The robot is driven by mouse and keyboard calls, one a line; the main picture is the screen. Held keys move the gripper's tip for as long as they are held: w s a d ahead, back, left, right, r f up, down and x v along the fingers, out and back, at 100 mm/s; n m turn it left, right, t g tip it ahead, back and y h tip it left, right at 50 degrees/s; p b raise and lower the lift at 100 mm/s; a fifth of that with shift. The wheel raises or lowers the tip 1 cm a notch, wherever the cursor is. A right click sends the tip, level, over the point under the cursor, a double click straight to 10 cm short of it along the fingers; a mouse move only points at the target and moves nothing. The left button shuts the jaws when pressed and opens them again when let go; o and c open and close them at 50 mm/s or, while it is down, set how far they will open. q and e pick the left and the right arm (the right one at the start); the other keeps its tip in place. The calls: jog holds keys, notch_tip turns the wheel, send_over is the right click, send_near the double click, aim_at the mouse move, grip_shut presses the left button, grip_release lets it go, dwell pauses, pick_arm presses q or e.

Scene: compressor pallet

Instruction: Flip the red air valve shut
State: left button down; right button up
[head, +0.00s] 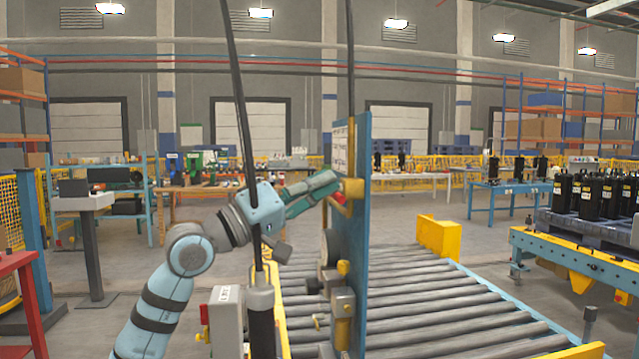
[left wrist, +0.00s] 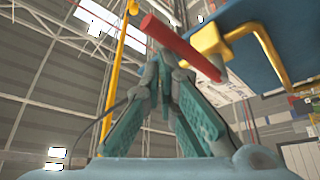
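The red air valve lever (head: 338,197) sits on the left side of the upright blue panel (head: 356,230), by a yellow fitting (head: 352,188). In the left wrist view the red lever (left wrist: 185,47) runs slanting past my fingertips, with yellow pipe (left wrist: 210,40) beside it. My left gripper (head: 328,180) reaches in from the left, its tips close to the lever and panel. In the left wrist view its fingers (left wrist: 165,68) come together at the tips; the lever does not appear between them. Whether they touch the lever I cannot tell. My right gripper is not in view.
Below the valve are a gauge and brass fittings (head: 343,300) on the panel. A grey box (head: 226,320) stands at the lower left of it. Dark hoses (head: 238,90) hang from above close to my left arm. A roller conveyor (head: 440,300) lies behind and right.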

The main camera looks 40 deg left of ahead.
pick_arm(q)
jog(key=shift+d+f, duration=0.1)
jog(key=shift+f, duration=0.15)
notch_tip(320, 180, up, 5)
jog(key=p, duration=0.5)
jog(key=s+a+f+b, duration=0.5)
jog(key=s+a+b, duration=0.1)
jog(key=b, duration=0.4)
jog(key=shift+f+b, duration=0.15)
jog(key=shift+b, duration=0.2)
jog(key=shift+d, duration=0.1)
